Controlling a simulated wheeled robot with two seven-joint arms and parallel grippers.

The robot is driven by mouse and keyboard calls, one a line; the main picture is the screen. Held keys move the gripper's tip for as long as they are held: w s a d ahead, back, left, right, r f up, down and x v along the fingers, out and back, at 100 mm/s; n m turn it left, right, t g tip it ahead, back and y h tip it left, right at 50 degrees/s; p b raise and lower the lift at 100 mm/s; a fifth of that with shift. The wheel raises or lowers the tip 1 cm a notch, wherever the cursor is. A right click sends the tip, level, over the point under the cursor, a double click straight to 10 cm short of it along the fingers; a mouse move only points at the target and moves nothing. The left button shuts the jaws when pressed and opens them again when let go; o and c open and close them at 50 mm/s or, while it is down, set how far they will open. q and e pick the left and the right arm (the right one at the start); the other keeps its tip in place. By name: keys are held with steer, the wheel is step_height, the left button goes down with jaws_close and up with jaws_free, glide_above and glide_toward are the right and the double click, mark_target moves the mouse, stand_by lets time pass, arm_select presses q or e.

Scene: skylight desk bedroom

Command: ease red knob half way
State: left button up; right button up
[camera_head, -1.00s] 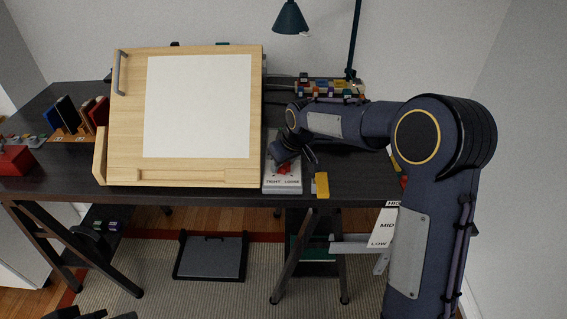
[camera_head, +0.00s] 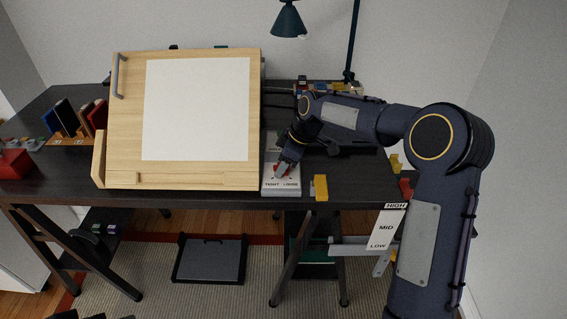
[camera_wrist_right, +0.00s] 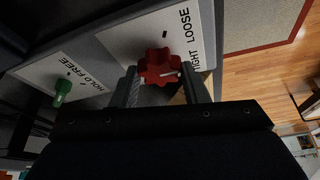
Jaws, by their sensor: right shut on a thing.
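The red knob (camera_wrist_right: 158,66) is a lobed knob on a pale plate marked TIGHT and LOOSE, in the right wrist view. A white mark on it points toward the plate's lettered side, nearer TIGHT. My right gripper (camera_wrist_right: 160,76) has one finger on each side of the knob and is shut on it. In the head view my right gripper (camera_head: 282,168) reaches down onto the light control box (camera_head: 283,191) right of the drawing board and covers most of the knob. My left gripper cannot be made out; only small dark shapes show at the bottom edge.
A tilted wooden drawing board (camera_head: 128,130) with white paper stands left of the box. A green knob (camera_wrist_right: 62,90) on a HOLD/FREE plate is beside the red knob's plate. A yellow block (camera_head: 321,188) is at the desk's front edge. A HIGH/MID/LOW scale (camera_head: 386,228) hangs below.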

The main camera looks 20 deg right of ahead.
stand_by(0.5)
steer(key=o, duration=1)
steer(key=shift+c, duration=0.2)
steer(key=b+v, duration=0.1)
steer(key=v, duration=0.7)
